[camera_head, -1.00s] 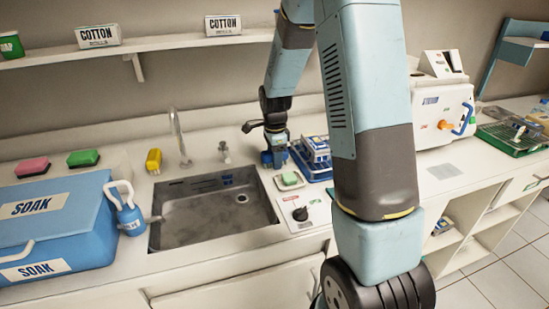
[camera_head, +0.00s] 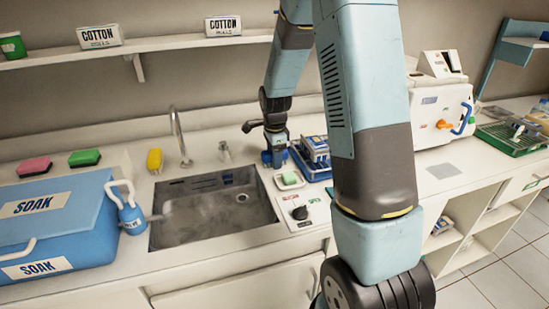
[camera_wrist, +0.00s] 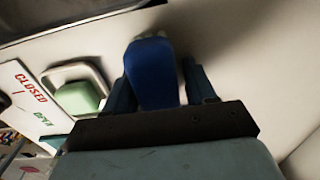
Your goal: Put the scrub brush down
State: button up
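The scrub brush (camera_wrist: 153,75), a blue rounded body with a paler far end, sits between the fingers of my gripper (camera_wrist: 160,88) in the wrist view. The left finger overlaps its edge, and a narrow dark gap shows beside the right finger, so the fingers look open around it. In the head view my gripper (camera_head: 274,160) is low over the counter behind the sink's right corner. A blue patch there is too small to separate brush from fingers. Whether the brush's underside touches the counter is hidden.
The sink basin (camera_head: 215,212) is left of my gripper. A green soap in a white dish (camera_head: 290,180) lies in front of it, with a dial panel (camera_head: 303,213) nearer. A blue tray with boxes (camera_head: 313,160) stands close on the right. A tap (camera_head: 180,140) is behind the sink.

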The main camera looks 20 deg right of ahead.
jog(key=shift+o, duration=0.5)
jog(key=shift+s+f, duration=0.5)
jog(key=shift+f, duration=0.2)
jog(key=shift+r, duration=0.1)
jog(key=shift+w+r+g, duration=0.1)
jog(key=shift+r+g, duration=0.1)
jog(key=shift+g, duration=0.1)
jog(key=r, duration=1.2)
jog(key=shift+w+r, duration=0.1)
jog(key=shift+w, duration=0.15)
jog(key=s+r+n+t, duration=0.3)
jog(key=s+r+n, duration=0.5)
jog(key=s+r, duration=0.4)
jog(key=s+r+n+t, duration=0.2)
jog(key=s+n, duration=0.8)
jog(key=s, duration=0.6)
jog(key=shift+s+r+t, duration=0.15)
jog(key=shift+r+t, duration=0.25)
jog(key=shift+r, duration=0.1)
